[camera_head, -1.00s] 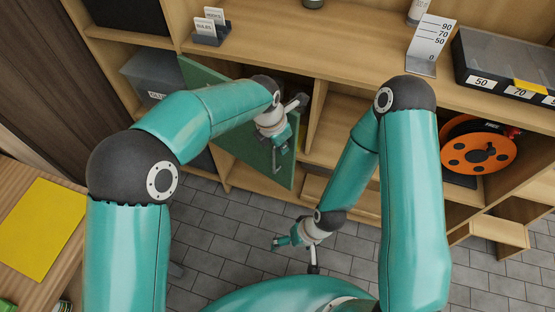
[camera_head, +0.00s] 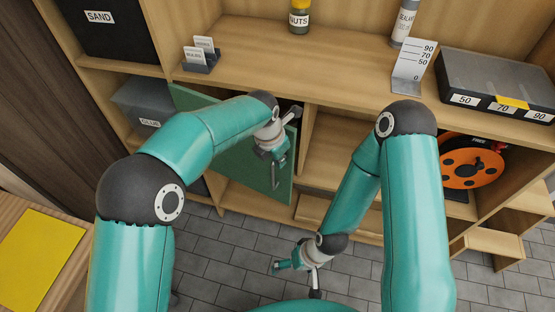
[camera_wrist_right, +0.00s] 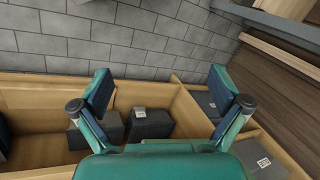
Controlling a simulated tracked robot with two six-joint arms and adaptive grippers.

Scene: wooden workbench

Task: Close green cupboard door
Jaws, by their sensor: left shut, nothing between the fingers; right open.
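The green cupboard door (camera_head: 228,152) stands partly open on the left side of the wooden shelf unit in the head view. A grey bar handle (camera_head: 275,176) shows near its right edge. My left gripper (camera_head: 273,152) is shut and empty, in front of the door's right part, just above the handle. Whether it touches the door is hard to tell. My right gripper (camera_head: 285,267) is open and empty, low over the tiled floor. Its spread fingers also show in the right wrist view (camera_wrist_right: 161,92).
A grey bin (camera_head: 142,103) sits in the compartment left of the door. An orange reel (camera_head: 470,167) is in the right compartment. A card holder (camera_head: 201,60), a height gauge (camera_head: 412,68) and an organiser box (camera_head: 497,85) stand on top. Grey floor lies in front.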

